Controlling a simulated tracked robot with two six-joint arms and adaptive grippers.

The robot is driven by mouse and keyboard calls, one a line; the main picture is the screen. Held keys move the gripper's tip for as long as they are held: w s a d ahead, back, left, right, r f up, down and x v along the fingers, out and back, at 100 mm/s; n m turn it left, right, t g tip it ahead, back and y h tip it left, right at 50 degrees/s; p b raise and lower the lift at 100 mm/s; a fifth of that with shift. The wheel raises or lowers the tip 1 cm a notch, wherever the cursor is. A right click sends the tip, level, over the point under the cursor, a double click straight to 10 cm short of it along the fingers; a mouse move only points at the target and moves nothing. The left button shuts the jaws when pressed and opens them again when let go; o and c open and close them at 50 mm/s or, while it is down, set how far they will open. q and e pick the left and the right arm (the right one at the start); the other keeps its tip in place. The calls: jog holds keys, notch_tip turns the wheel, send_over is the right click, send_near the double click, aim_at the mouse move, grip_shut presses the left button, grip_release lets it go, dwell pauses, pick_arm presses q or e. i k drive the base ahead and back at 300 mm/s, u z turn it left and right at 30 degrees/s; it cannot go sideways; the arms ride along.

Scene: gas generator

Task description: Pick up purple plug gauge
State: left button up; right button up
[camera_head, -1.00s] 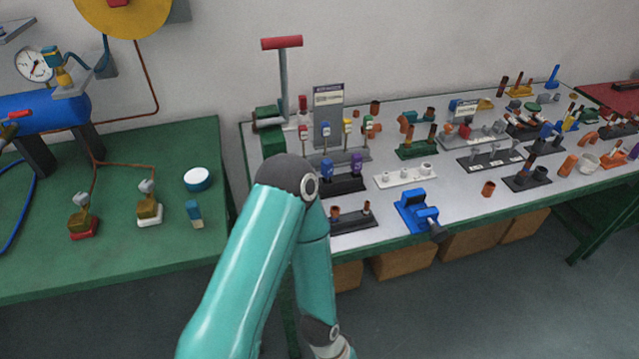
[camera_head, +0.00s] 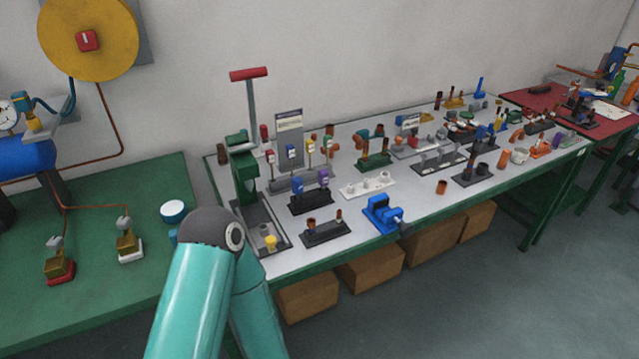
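A small purple piece (camera_head: 323,178), which looks like the purple plug gauge, stands upright on a black stand (camera_head: 313,203) on the long grey-topped table. A similar blue piece (camera_head: 297,187) stands just left of it on the same stand. One of my teal arms rises from the bottom left and bends down again in front of the table. Its elbow is left of and nearer than the stand. Neither gripper is in view.
A green press with a red handle (camera_head: 248,75) stands at the table's left end. A blue vise (camera_head: 383,214) sits at the front edge. Several racks and fittings crowd the table. A green table (camera_head: 100,200) with brass valves is at left.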

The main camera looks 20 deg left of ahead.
aim_at(322, 174)
jog(key=i, duration=1)
